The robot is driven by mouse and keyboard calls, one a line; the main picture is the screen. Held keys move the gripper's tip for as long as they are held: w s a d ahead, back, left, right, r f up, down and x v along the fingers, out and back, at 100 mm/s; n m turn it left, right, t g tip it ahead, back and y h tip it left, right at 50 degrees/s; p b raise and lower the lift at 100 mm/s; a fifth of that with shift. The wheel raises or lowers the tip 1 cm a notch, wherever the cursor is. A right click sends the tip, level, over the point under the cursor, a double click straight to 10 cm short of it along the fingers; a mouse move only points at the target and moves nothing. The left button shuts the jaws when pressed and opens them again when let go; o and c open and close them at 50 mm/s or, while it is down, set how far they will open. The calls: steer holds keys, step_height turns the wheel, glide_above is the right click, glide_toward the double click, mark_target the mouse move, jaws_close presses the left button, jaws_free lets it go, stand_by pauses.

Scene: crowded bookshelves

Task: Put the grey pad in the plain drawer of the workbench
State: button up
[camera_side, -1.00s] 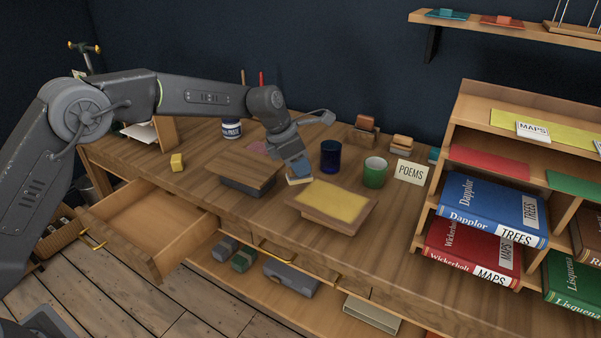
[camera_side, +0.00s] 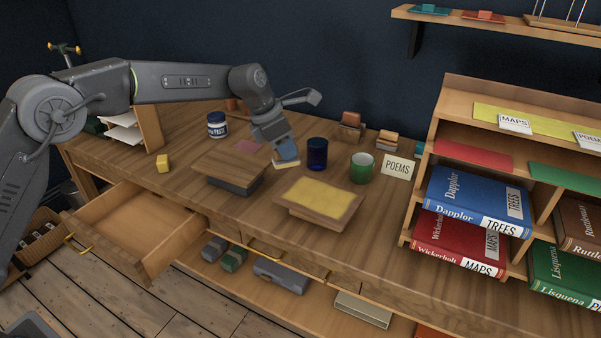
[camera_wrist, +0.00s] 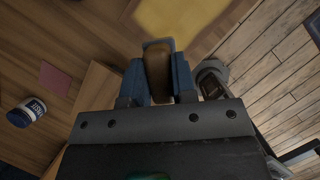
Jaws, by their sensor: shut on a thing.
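My gripper (camera_side: 286,152) is shut on a small block (camera_wrist: 158,72). In the wrist view the block looks brown with a greyish edge between the bluish fingers. In the side view its pale lower edge (camera_side: 287,164) shows below the fingers, left of the blue cup, seemingly just above the workbench (camera_side: 185,205). I cannot tell for sure that it is the grey pad. A drawer (camera_side: 135,225) at the bench's left is pulled out and looks empty.
Near my gripper stand a blue cup (camera_side: 317,154), a green mug (camera_side: 362,167), a yellow-topped wooden tray (camera_side: 320,197) and a dark-sided wooden box (camera_side: 236,178). A yellow cube (camera_side: 163,163) and paste jar (camera_side: 217,125) are left. Bookshelves (camera_side: 440,130) stand right.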

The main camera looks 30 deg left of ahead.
step_height(320, 180, up, 5)
steer(key=shift+f, duration=0.15)
steer(key=shift+a, duration=0.55)
steer(key=s+a+m+g, duration=0.1)
steer(key=s+a+m, duration=0.2)
steer(key=a, duration=1.3)
steer(key=s+a+m+g+h, duration=0.1)
steer(key=s+a+m, duration=0.2)
steer(key=s+a, duration=0.5)
steer(key=s+a+m+g, duration=0.1)
steer(key=s+a+m, duration=0.2)
steer(key=s+a, duration=0.6)
steer(key=w+f, duration=0.1)
steer(key=f, duration=1)
steer(key=w+a+f, duration=0.1)
steer(key=f, duration=2)
steer(key=shift+w+a+f, duration=0.35)
steer(key=shift+w, duration=0.05)
steer(key=shift+f, duration=0.1)
